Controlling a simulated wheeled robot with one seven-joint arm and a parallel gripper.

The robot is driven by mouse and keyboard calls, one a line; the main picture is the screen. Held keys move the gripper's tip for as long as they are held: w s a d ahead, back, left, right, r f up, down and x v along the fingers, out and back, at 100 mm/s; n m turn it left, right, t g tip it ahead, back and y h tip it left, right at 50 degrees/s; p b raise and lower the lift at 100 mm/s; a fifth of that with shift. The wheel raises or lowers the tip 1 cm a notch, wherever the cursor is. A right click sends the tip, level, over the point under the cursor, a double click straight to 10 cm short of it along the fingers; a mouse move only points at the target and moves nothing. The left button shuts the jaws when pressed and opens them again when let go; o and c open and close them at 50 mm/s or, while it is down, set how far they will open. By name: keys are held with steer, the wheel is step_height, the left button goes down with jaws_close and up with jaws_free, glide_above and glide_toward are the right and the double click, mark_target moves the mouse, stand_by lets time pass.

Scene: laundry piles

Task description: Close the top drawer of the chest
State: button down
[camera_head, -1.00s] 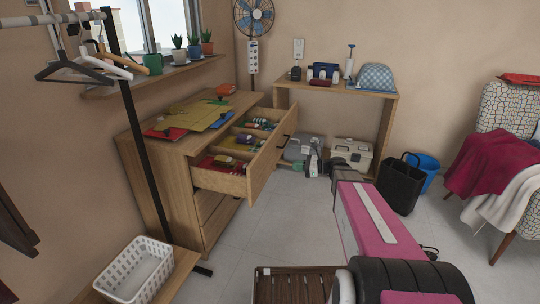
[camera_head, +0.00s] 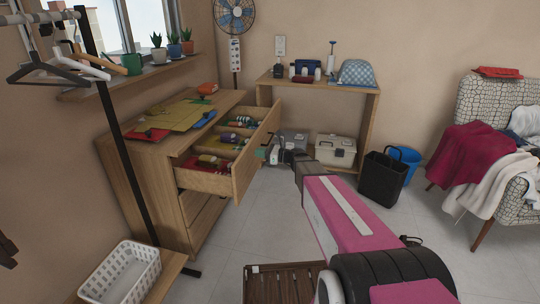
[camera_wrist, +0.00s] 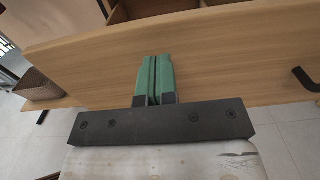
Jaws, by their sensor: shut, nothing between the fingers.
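The wooden chest (camera_head: 150,180) stands at the left against the wall. Its top drawer (camera_head: 205,182) is pulled well out, showing small coloured items in its compartments. My gripper (camera_head: 268,153) is at the outer side of the drawer front (camera_head: 243,172), near its far end. In the wrist view the green fingers of my gripper (camera_wrist: 154,70) are shut and empty, pointing at the drawer front (camera_wrist: 220,60). I cannot tell whether they touch it. A dark handle (camera_wrist: 306,80) shows at the right of the front in the wrist view.
A clothes rack (camera_head: 135,170) stands before the chest, with a white basket (camera_head: 122,272) at its foot. A wooden side table (camera_head: 368,115), toolbox (camera_head: 335,150) and black bag (camera_head: 381,178) stand beyond. Tiled floor (camera_head: 235,235) is clear beside the drawer.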

steer(key=shift+x, duration=1.35)
steer(key=shift+a, duration=0.1)
